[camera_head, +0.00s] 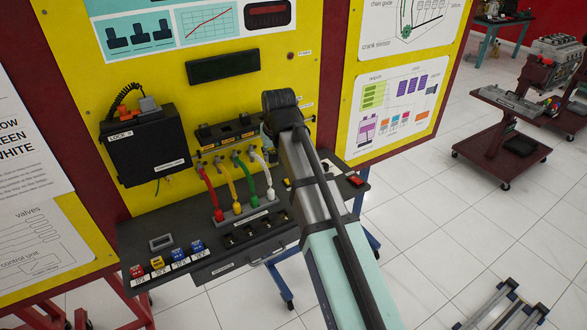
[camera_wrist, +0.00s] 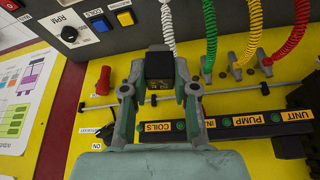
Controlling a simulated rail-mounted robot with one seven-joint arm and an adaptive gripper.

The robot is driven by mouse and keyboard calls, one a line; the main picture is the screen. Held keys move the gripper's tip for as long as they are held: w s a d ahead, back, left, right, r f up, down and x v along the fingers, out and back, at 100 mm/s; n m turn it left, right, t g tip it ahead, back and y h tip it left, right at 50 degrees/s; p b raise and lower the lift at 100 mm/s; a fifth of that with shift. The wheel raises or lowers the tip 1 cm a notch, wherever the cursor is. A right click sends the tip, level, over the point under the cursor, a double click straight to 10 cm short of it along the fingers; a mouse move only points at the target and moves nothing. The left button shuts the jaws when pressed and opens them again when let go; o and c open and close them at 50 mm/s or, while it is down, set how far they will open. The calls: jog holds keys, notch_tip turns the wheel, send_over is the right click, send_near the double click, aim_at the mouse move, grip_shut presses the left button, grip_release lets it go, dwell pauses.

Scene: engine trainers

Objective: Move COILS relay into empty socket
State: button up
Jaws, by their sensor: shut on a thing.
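In the wrist view my gripper (camera_wrist: 159,78) is shut on a black box-shaped relay (camera_wrist: 160,64), held between the two fingertips. No label on the relay is readable. The held relay is near the yellow panel, beyond the black strip (camera_wrist: 212,129) that bears the labels COILS, INJ, PUMP and UNIT. The COILS label (camera_wrist: 156,127) is between the finger bases. Whether the relay touches a socket cannot be told. In the head view the labelled strip (camera_head: 226,128) shows on the yellow board, and my arm hides the gripper and the relay.
Coiled red (camera_head: 209,188), yellow, green and white leads hang below the strip. A black control shelf (camera_head: 190,232) juts out below, with several colored labelled blocks at its front left. A black box (camera_head: 145,145) is on the board's left. A red knob (camera_wrist: 104,80) is beside the gripper.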

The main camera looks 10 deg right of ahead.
jog(key=w+a+r+n+p, duration=0.1)
jog(key=w+a+r+p, duration=0.1)
jog(key=w+a+r, duration=0.35)
jog(key=w+a+r+n+p, duration=0.1)
jog(key=w+a+r+p, duration=0.1)
jog(key=a+r, duration=0.65)
jog(key=shift+w+d+f+y+b, duration=0.1)
jog(key=shift+d+f+y+b, duration=0.15)
jog(key=shift+f+b, duration=0.55)
jog(key=shift+w+d+f+y+b, duration=0.15)
jog(key=shift+d+f+b, duration=0.15)
jog(key=shift+f+b, duration=0.5)
jog(key=shift+s+f, duration=0.1)
jog(key=shift+f, duration=0.4)
jog(key=shift+f, duration=0.85)
jog(key=o, duration=0.7)
jog(key=shift+o, duration=0.2)
jog(key=shift+r, duration=0.15)
jog(key=shift+p+v, duration=1.5)
jog(key=shift+v, duration=1.1)
jog(key=shift+w+r, duration=0.2)
